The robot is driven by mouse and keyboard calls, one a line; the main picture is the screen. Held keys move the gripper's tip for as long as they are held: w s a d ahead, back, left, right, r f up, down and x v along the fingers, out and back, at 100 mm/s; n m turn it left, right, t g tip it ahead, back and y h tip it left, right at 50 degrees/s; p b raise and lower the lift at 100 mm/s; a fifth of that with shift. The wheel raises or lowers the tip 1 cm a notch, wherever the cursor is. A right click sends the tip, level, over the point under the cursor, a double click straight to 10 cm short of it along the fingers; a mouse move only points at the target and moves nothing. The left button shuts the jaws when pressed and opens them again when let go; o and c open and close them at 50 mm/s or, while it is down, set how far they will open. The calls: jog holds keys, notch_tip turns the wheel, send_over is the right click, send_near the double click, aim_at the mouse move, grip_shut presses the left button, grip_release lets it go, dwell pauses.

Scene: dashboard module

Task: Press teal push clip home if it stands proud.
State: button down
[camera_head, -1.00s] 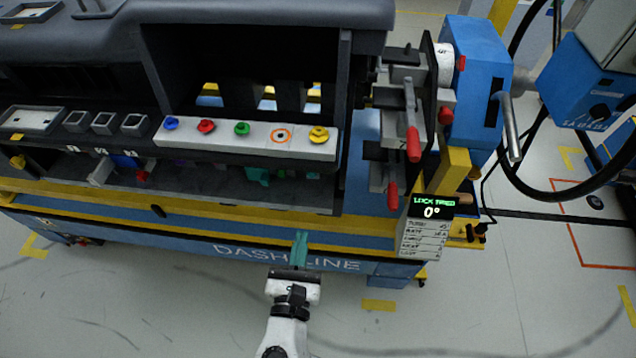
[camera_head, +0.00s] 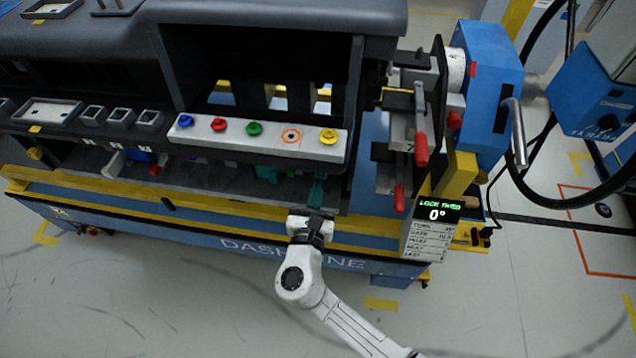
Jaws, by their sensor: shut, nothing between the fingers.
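My gripper (camera_head: 317,190) has teal fingers, shut and empty. Its fingertips point into the dark lower bay under the pale strip, near the bay's right end. A teal part (camera_head: 267,173) shows in that bay, left of my fingers. It is small and partly hidden by the strip and shadow. I cannot tell whether it is the teal push clip or whether it stands proud. The pale strip (camera_head: 190,137) carries blue, red, green and yellow knobs and an orange ring (camera_head: 291,136) with a dark centre.
A yellow rail (camera_head: 230,223) runs along the front below the bay. Red-handled levers (camera_head: 421,150) and a blue unit (camera_head: 488,95) stand to the right. The floor in front is clear.

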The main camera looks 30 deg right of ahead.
jog(key=shift+x, duration=0.8)
